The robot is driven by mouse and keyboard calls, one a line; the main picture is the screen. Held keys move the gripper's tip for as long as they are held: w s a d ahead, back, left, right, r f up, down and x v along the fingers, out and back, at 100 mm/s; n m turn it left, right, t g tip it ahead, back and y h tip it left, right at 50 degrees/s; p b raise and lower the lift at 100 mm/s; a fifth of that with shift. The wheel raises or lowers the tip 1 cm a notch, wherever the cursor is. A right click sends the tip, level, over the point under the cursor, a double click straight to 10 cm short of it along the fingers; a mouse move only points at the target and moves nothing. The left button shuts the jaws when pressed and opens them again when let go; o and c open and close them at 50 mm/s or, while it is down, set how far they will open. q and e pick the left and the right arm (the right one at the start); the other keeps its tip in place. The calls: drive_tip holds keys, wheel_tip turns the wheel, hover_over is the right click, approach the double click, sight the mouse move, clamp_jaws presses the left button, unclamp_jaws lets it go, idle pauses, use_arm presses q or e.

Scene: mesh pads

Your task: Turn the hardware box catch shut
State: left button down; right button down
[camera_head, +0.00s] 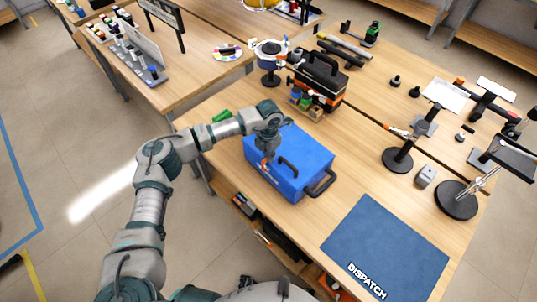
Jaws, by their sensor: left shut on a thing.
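The blue hardware box (309,158) sits closed on the wooden table, with a dark handle (321,184) at its right end and another dark bar on its near top edge. My left arm reaches in from the left. My left gripper (266,163) is at the box's left front side, shut on a small orange-red part that looks like the catch (264,168). The fingers hide most of that part, and I cannot tell its exact angle. My right gripper is not in view.
A blue mat marked DISPATCH (387,245) lies at the near right. A black and orange tool case (318,82) stands behind the box. Round-based stands (398,160) and a grey mouse-like object (426,176) are to the right. Bare tabletop lies between the box and the stands.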

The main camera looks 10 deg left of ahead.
use_arm(q)
drive_tip(key=shift+s+d, duration=0.1)
drive_tip(key=c, duration=1.2)
unclamp_jaws()
wheel_tip(320, 180, up, 12)
drive_tip(key=shift+d+f, duration=0.1)
drive_tip(key=shift+f, duration=0.05)
